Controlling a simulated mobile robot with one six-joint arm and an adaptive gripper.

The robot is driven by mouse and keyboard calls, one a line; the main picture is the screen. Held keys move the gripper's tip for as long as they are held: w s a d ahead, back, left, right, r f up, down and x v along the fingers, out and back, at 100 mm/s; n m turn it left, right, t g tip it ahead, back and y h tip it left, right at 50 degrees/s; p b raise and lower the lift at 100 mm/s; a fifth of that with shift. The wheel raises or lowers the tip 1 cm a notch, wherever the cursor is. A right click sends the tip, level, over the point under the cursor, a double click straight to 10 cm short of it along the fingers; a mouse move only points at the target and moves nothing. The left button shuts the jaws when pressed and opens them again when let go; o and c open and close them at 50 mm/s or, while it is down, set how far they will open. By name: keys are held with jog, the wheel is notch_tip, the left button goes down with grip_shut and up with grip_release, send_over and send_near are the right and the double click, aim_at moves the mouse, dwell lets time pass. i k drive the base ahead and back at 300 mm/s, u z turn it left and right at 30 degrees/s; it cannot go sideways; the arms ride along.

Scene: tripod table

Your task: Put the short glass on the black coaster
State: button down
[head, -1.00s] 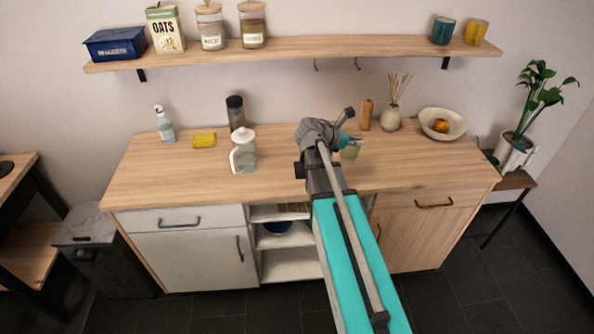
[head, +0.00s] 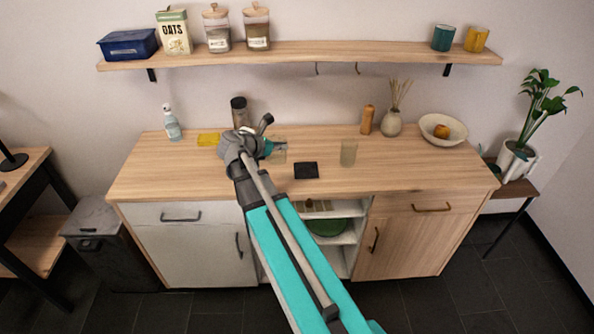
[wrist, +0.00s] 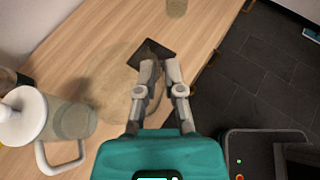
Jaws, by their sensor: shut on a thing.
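My gripper (head: 282,147) is shut on the short glass (head: 277,156), a clear, faintly greenish tumbler, partly hidden by my gripper in the head view. In the wrist view my gripper (wrist: 159,64) shows with the glass as a faint see-through round shape (wrist: 112,85) around and left of the fingers. The black coaster (head: 306,170) is a dark square lying bare on the counter, right of and nearer than the held glass. In the wrist view the coaster (wrist: 152,50) shows just beyond the fingertips. I cannot tell the glass's height above the counter.
Another, taller-looking glass (head: 348,152) stands right of the coaster. A dark bottle (head: 239,112) and yellow sponge (head: 208,139) are behind. The right counter front is clear.

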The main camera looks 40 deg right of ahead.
aim_at(306, 170)
jog(key=u, duration=0.2)
jog(key=i, duration=0.2)
jog(key=u, duration=2.65)
jog(key=k, duration=1.75)
jog(key=z, duration=0.3)
